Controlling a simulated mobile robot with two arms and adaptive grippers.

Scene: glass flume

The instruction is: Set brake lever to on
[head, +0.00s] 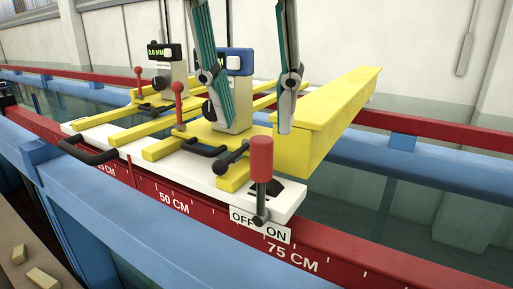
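The brake lever (261,160) has a red cylindrical grip on a dark stem and stands nearly upright at the front right corner of the white carriage plate (215,185). Its pivot lies in front of a white label (276,234), between the words OFF and ON. My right gripper (257,129) hangs from above with its two fingers well apart. My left gripper is not in view.
A yellow beam (325,115) lies just right of the lever. Two smaller red-knobbed levers (179,90), black handles (88,152) and gauges (167,54) crowd the carriage. Red rails (185,205) and blue beams (130,215) run along the flume. Space in front of the lever looks clear.

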